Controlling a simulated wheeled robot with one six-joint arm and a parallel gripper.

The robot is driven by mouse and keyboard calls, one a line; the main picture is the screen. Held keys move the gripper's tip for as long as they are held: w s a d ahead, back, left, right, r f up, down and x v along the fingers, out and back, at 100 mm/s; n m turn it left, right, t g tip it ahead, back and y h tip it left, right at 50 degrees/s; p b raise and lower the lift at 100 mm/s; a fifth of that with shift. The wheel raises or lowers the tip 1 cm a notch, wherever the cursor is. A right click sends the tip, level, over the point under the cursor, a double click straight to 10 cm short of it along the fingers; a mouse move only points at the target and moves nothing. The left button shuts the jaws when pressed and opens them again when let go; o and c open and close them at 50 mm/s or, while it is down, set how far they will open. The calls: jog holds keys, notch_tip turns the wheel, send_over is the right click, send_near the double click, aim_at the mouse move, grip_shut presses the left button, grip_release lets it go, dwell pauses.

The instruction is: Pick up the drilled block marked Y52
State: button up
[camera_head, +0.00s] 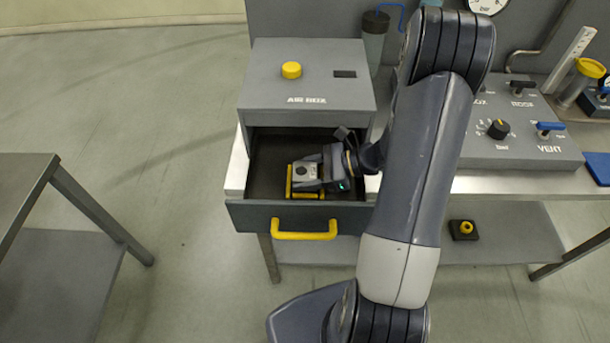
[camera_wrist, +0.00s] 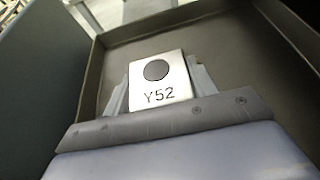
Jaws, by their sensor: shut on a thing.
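The drilled block marked Y52 (camera_wrist: 160,80) is pale grey with one round dark hole above its lettering in the wrist view. It sits between the two fingers of my gripper (camera_wrist: 158,92), which is shut on it. In the head view, my gripper (camera_head: 308,172) reaches from the right into the open drawer (camera_head: 262,180) of the air box, with the block (camera_head: 301,170) at its end. Yellow edging shows around and below the block. I cannot tell whether the block touches the drawer floor.
The air box (camera_head: 308,85), with a yellow knob (camera_head: 291,70), stands right behind the drawer. The drawer's front has a yellow handle (camera_head: 304,231). A control panel (camera_head: 520,135) with valves stands to the right. A grey table (camera_head: 25,185) is at the left, with open floor between.

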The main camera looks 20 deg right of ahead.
jog(key=shift+c, duration=1.4)
jog(key=shift+r, duration=0.15)
